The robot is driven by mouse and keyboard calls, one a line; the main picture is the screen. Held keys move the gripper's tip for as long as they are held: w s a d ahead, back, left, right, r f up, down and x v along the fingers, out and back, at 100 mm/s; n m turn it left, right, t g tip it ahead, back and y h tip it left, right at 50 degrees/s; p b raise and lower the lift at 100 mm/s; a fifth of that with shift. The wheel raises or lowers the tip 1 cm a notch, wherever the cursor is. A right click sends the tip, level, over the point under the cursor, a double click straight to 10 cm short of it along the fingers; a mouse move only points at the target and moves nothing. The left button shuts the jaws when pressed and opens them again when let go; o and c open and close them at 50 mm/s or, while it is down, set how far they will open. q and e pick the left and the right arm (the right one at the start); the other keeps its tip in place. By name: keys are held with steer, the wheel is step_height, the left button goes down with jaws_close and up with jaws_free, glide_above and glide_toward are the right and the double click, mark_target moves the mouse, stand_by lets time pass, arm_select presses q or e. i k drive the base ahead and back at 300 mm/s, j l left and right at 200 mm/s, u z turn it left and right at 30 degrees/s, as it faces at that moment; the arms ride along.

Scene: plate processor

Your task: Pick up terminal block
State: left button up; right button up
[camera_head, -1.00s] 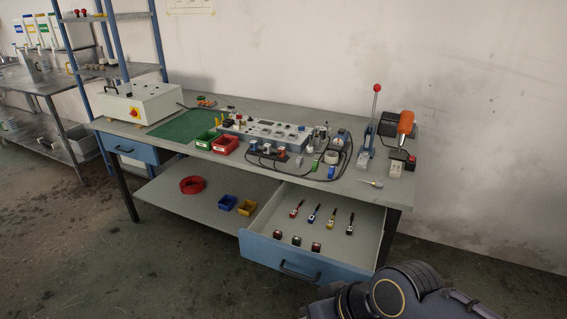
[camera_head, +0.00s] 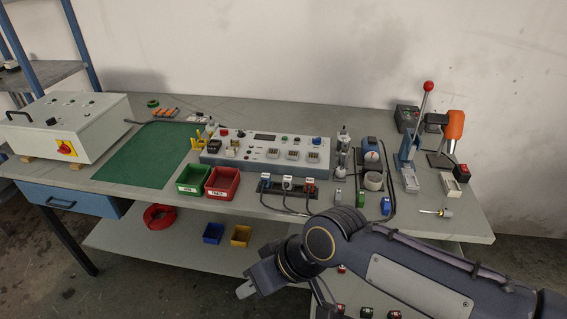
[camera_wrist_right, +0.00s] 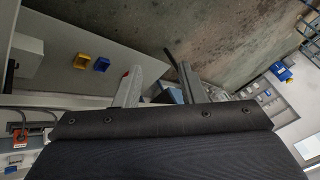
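Small blocks stand on the bench's front right: a green one (camera_head: 361,199), a blue one (camera_head: 385,206) and a grey one (camera_head: 338,197). I cannot tell for certain which is the terminal block. My right gripper (camera_head: 247,288) is low in front of the bench, left of and below these blocks, touching none. In the right wrist view its two fingers (camera_wrist_right: 158,82) are apart with nothing held between them. My left gripper is not in view.
The bench (camera_head: 420,222) carries a control panel (camera_head: 265,148), green (camera_head: 193,180) and red bins (camera_head: 222,183), cables, a lever press (camera_head: 410,145) and a screwdriver (camera_head: 436,212). A green mat (camera_head: 150,155) is clear. My right arm covers much of the open drawer.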

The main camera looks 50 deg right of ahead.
mark_target(338, 194)
steer(key=i+z, duration=0.5)
steer(key=i+j+z, duration=0.25)
steer(key=z, duration=0.25)
steer(key=i+j+z, duration=0.3)
steer(key=z, duration=0.7)
